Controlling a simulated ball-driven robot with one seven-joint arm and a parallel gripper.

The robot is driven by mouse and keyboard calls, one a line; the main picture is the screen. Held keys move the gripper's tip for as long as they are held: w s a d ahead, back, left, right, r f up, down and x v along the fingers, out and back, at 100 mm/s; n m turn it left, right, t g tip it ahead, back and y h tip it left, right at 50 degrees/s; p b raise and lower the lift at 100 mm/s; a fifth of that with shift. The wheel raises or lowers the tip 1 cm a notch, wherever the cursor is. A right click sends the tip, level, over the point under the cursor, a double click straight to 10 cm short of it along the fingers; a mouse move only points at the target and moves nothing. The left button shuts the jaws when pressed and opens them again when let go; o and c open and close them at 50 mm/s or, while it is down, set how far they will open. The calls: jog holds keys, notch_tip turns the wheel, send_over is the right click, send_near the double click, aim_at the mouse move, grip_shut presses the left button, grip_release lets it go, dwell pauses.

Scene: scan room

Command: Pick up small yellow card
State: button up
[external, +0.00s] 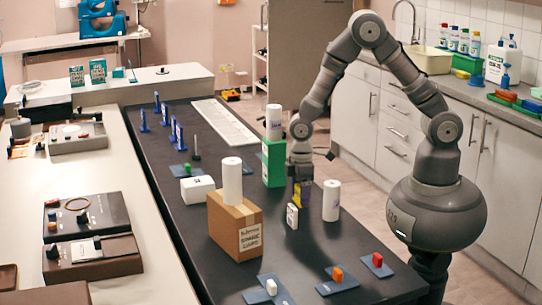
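A small yellow piece (297,194), which looks like the yellow card, shows upright directly beneath my gripper (301,180), above the dark table (200,232). My gripper points straight down at the table's right side, with its fingertips at or around the top of the yellow piece. The fingers are too small and partly hidden, so I cannot tell whether they are closed on it or whether it touches the table.
Close around my gripper stand a green box (273,165), a white cylinder (331,201) and a small white box (292,216). A cardboard box (236,228) with a white roll (232,180) on top stands to the left. Blue plates with small blocks lie in front.

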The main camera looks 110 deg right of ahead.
jog(key=shift+r, duration=0.15)
jog(key=shift+c, duration=0.3)
jog(key=shift+r+p, duration=0.25)
jog(key=shift+p, duration=0.05)
notch_tip(320, 180, up, 3)
jog(key=shift+p, duration=1.25)
jog(key=s+a+b, duration=0.3)
jog(key=s+b, duration=0.2)
jog(key=s, duration=0.2)
jog(key=s+a+r+b, duration=0.1)
jog(key=s+a+b, duration=0.2)
jog(key=s, duration=0.4)
jog(key=shift+s+b, duration=0.4)
jog(key=shift+b, duration=0.5)
